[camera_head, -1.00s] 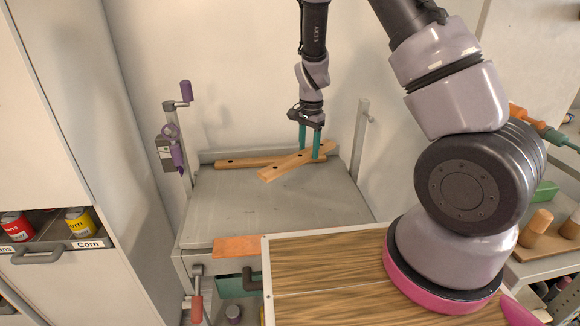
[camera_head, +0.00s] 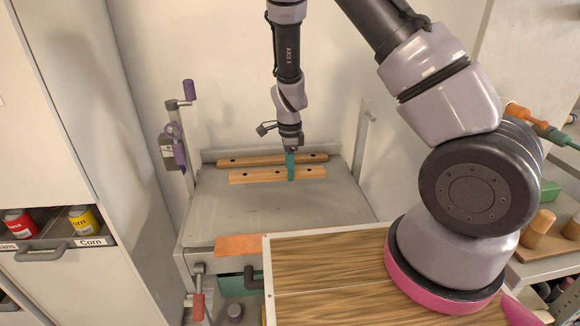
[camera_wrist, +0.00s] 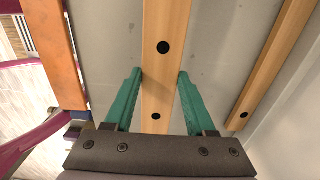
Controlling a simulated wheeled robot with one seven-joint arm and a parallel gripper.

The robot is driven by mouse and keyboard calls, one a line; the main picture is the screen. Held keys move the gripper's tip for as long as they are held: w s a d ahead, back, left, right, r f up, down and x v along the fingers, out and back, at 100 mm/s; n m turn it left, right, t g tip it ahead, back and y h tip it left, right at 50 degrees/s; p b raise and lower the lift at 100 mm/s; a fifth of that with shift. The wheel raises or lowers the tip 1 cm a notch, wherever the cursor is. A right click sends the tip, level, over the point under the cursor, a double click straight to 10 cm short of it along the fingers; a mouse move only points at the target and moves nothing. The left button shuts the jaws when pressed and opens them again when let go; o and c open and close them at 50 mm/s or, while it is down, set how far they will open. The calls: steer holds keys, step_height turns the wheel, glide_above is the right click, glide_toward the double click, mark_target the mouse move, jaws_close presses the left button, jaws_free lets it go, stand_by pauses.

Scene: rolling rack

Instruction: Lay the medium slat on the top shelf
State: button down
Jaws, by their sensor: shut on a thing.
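My gripper (camera_head: 291,176) is shut on a light wooden slat (camera_head: 255,176) with dark holes, near its right part. The wrist view shows this slat (camera_wrist: 165,25) between the two green fingers (camera_wrist: 160,85). The slat runs left to right over the grey top shelf (camera_head: 230,210), low and level; I cannot tell if it touches the surface. A second, longer slat (camera_head: 235,162) lies behind it along the back of the shelf, roughly parallel and apart from it. It also shows at the right in the wrist view (camera_wrist: 278,55).
An orange piece (camera_head: 240,246) sits at the shelf's front edge. A purple-handled crank clamp (camera_head: 178,140) stands at the left and a post (camera_head: 361,140) at the right. A wood-topped surface (camera_head: 330,265) is in front. The shelf's middle is bare.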

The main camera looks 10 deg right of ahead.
mark_target(289, 196)
steer(key=shift+f, duration=3.55)
steer(key=shift+f, duration=0.55)
steer(key=shift+c, duration=0.7)
jaws_free()
step_height(289, 196, up, 11)
steer(key=shift+f, duration=0.15)
